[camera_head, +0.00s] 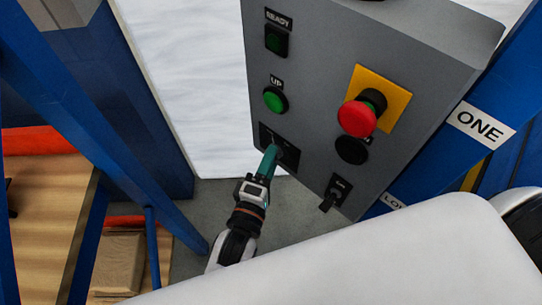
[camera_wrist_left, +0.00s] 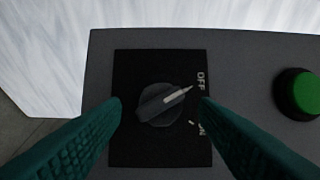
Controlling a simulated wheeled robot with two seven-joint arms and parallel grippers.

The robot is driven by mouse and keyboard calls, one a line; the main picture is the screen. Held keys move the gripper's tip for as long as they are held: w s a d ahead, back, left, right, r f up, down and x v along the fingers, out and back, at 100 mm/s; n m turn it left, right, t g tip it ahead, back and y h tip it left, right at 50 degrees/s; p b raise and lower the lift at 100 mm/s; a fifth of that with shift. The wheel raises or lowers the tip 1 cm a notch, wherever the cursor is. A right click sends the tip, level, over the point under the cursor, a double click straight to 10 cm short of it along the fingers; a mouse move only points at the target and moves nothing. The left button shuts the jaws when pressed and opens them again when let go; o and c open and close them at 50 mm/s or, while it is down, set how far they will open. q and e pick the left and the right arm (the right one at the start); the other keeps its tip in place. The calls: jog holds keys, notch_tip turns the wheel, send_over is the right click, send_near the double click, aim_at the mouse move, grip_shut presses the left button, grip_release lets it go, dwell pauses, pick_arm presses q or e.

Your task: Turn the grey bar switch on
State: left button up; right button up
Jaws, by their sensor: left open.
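The grey bar switch (camera_wrist_left: 158,104) is a round dark knob with a raised bar and a white pointer line, on a black square plate (camera_wrist_left: 135,65). The pointer is towards the OFF label (camera_wrist_left: 200,80); the ON label (camera_wrist_left: 202,128) is further down. My left gripper (camera_wrist_left: 161,104) has green fingers, open, one on each side of the knob with gaps visible between. I cannot tell how deep the fingertips reach. In the head view my left gripper (camera_head: 270,154) is at the black plate (camera_head: 290,155) low on the grey panel and hides the knob. My right gripper is not in view.
The grey panel box (camera_head: 315,75) also carries a green button (camera_head: 274,100) above the plate, a red mushroom button (camera_head: 357,118) on yellow, a black button (camera_head: 351,150) and a small dark switch (camera_head: 332,196). Blue posts (camera_head: 85,120) stand left.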

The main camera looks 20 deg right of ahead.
pick_arm(q)
jog(key=shift+w+d, duration=0.4)
jog(key=shift+w, duration=0.1)
jog(key=c, duration=1)
jog(key=shift+o, duration=0.2)
jog(key=shift+f+m, duration=0.1)
jog(key=shift+m, duration=0.2)
jog(key=shift+w+a+f+m+h+b, duration=0.1)
jog(key=shift+m+h+b, duration=0.7)
jog(key=shift+m, duration=1.35)
jog(key=shift+w+f+m+h+b, duration=0.15)
jog(key=shift+m+h+b, duration=0.55)
jog(key=shift+m, duration=1.4)
jog(key=shift+a+f+m+h+b, duration=0.1)
jog(key=shift+m+h+b, duration=0.7)
jog(key=shift+m, duration=1.35)
jog(key=shift+m+h, duration=0.3)
